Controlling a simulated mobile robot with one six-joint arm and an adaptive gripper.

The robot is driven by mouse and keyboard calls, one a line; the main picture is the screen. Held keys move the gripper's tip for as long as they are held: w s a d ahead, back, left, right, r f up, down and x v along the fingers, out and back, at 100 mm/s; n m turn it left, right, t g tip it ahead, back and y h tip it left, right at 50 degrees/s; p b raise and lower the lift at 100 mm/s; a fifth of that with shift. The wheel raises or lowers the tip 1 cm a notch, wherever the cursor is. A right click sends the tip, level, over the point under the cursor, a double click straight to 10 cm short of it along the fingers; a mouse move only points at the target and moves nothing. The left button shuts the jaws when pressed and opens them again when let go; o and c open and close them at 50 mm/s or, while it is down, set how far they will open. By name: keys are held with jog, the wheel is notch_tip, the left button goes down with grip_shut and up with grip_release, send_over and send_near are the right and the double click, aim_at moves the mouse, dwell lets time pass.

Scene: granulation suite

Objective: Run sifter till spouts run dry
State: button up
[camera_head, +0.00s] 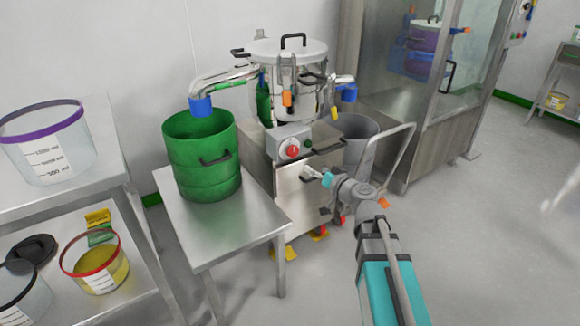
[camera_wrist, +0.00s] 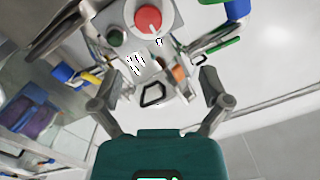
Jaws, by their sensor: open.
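The steel sifter (camera_head: 292,100) stands on a cabinet cart in the middle, with a clamped lid. Its left spout has a blue cuff (camera_head: 201,105) above an open green drum (camera_head: 203,155); its right spout's blue cuff (camera_head: 349,93) is above a grey bin (camera_head: 359,145). No falling stream is visible at either spout; the vessels' contents are hidden. A grey control box (camera_head: 287,137) on the front carries a red knob (camera_head: 293,151), also large in the wrist view (camera_wrist: 148,19) beside a green button (camera_wrist: 115,35). My gripper (camera_head: 318,178) is open and empty, below and apart from the box.
The drum stands on a steel table (camera_head: 240,215). A shelf rack at left holds a purple-rimmed tub (camera_head: 50,150) and a red-rimmed tub (camera_head: 98,268). A push handle (camera_head: 400,150) rises right of the sifter. A glazed cabinet (camera_head: 425,110) stands behind; floor at right is clear.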

jog(key=shift+w+d+f+m+t+b, duration=0.2)
jog(key=shift+f+t+b, duration=0.15)
jog(key=shift+f+b, duration=0.1)
jog(key=shift+w+d+f+m+t+b, duration=0.15)
jog(key=shift+d+f+m+t+b, duration=0.05)
jog(key=shift+f+t+b, duration=0.2)
jog(key=shift+r, duration=0.1)
jog(key=shift+w+a, duration=0.1)
